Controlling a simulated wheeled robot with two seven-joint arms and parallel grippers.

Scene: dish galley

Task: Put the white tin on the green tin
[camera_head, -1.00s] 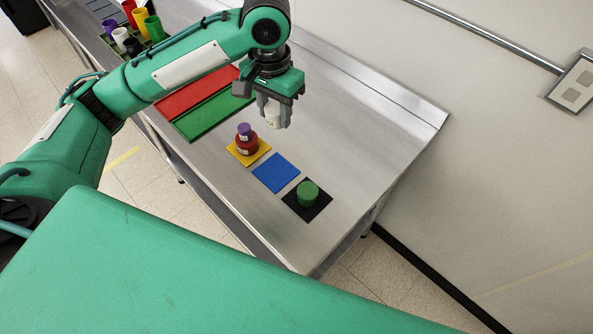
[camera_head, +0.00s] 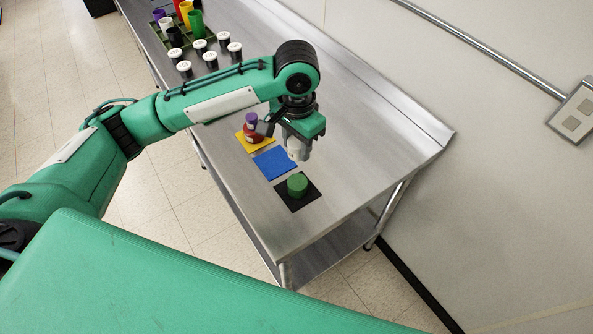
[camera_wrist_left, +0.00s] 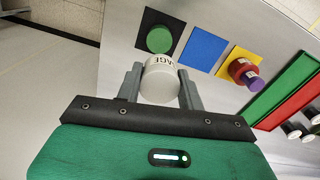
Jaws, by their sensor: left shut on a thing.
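My left gripper (camera_head: 299,152) is shut on the white tin (camera_head: 294,148) and holds it above the steel counter, near the blue mat. In the left wrist view the white tin (camera_wrist_left: 160,80) sits between the two fingers (camera_wrist_left: 160,88), with dark lettering on its side. The green tin (camera_head: 297,184) stands on the black mat (camera_head: 312,197), apart from the white tin. In the left wrist view the green tin (camera_wrist_left: 159,39) shows just beyond the white tin. My right gripper is in neither view.
A blue mat (camera_head: 272,165) is bare. A yellow mat (camera_head: 241,138) holds a red tin (camera_head: 254,136) with a purple tin (camera_head: 251,118) on top. Several white-lidded jars (camera_head: 211,60) and a rack of coloured cups (camera_head: 195,22) stand at the far end. A wall runs along the right.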

